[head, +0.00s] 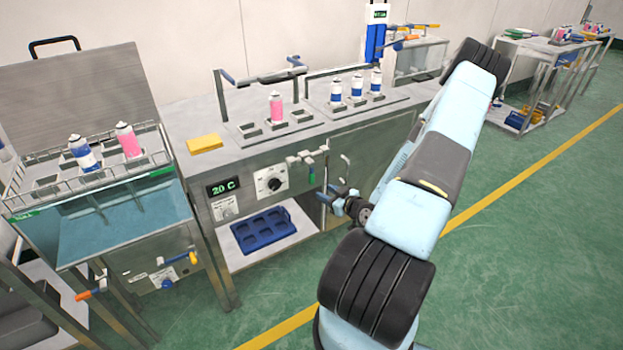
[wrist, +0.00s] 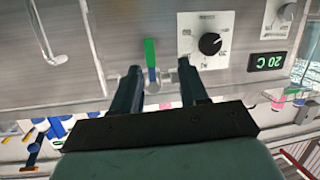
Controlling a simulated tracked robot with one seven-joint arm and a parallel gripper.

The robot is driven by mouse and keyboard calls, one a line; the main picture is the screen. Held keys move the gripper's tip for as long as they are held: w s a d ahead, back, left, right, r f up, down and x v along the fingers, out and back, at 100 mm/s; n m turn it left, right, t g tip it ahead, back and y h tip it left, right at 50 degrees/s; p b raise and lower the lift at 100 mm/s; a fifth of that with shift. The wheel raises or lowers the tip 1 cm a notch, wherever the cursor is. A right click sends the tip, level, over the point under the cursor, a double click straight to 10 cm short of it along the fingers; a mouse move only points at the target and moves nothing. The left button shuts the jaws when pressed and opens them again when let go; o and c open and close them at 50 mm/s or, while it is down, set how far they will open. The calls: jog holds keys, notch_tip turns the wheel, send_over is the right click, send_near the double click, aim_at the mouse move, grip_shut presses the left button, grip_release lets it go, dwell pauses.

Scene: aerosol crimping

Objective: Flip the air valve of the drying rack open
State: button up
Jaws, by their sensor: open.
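The air valve (head: 303,160) is a pale metal fitting on the front of the steel bench, beside a dial, with a green lever (head: 311,175). That view looks upside down. My gripper (head: 334,195) is in front of the bench front, just right of the valve, with its fingers apart. In the wrist view my gripper (wrist: 158,78) holds nothing. Whether a finger touches the lever I cannot tell; the valve body is partly hidden by the fingers.
The bench front has a dial plate (head: 270,181) and a 20 C display (head: 223,187). A bent pipe (head: 345,168) stands close right of the valve. A blue tray (head: 264,229) lies on the lower shelf. Pink and blue cans stand on top. The right floor is clear.

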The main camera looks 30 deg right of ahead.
aim_at(313, 179)
jog(key=w+m+t, duration=0.1)
jog(key=w, duration=0.2)
jog(key=w+m+t+h, duration=0.1)
jog(key=w, duration=0.3)
jog(key=w+f+t+h, duration=0.1)
jog(key=w, duration=0.3)
jog(key=shift+w+m, duration=0.15)
jog(key=shift+m, duration=0.25)
dwell(0.3)
grip_shut()
dwell(0.5)
